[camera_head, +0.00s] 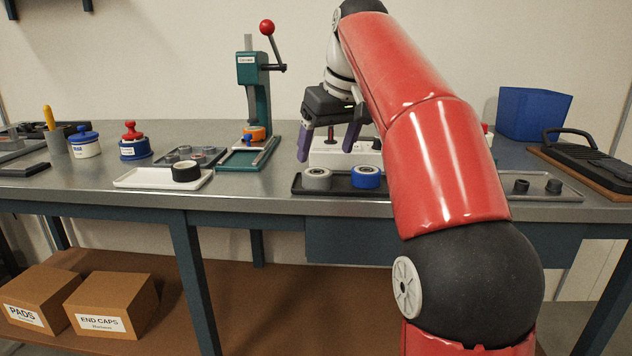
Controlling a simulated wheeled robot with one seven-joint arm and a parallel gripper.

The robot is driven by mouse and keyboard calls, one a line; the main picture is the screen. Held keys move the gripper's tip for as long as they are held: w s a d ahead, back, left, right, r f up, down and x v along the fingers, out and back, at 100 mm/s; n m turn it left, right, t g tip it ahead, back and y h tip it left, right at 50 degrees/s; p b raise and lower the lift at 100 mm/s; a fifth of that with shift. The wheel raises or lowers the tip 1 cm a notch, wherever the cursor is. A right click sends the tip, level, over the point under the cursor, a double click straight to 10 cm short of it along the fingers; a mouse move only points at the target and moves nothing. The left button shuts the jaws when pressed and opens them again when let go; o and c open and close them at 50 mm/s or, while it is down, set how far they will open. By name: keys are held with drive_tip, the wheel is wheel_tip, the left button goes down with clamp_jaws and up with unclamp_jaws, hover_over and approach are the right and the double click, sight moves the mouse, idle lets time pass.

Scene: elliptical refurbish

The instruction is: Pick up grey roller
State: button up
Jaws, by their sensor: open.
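The grey roller (317,179) stands in a dark tray (339,191) near the front edge of the workbench. A blue roller (366,177) stands just to its right in the same tray. My gripper (328,152) is above and behind the tray, fingers pointing down and spread apart, with nothing between them. Its left finger is above and a little left of the grey roller, apart from it. My red arm hides the tray's right end.
A white tray (140,179) with a black roller (186,171) lies to the left. A green press (254,95) stands behind. A blue bin (533,113) is at the back right. A grey tray (537,187) with small dark parts lies right of my arm.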

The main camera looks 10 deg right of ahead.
sight(317, 178)
drive_tip(key=x, duration=0.3)
drive_tip(key=b+x, duration=0.1)
drive_tip(key=x, duration=0.1)
drive_tip(key=shift+w+a+f, duration=0.25)
drive_tip(key=shift+w+f, duration=0.05)
drive_tip(key=shift+w, duration=0.05)
drive_tip(key=c, duration=1.1)
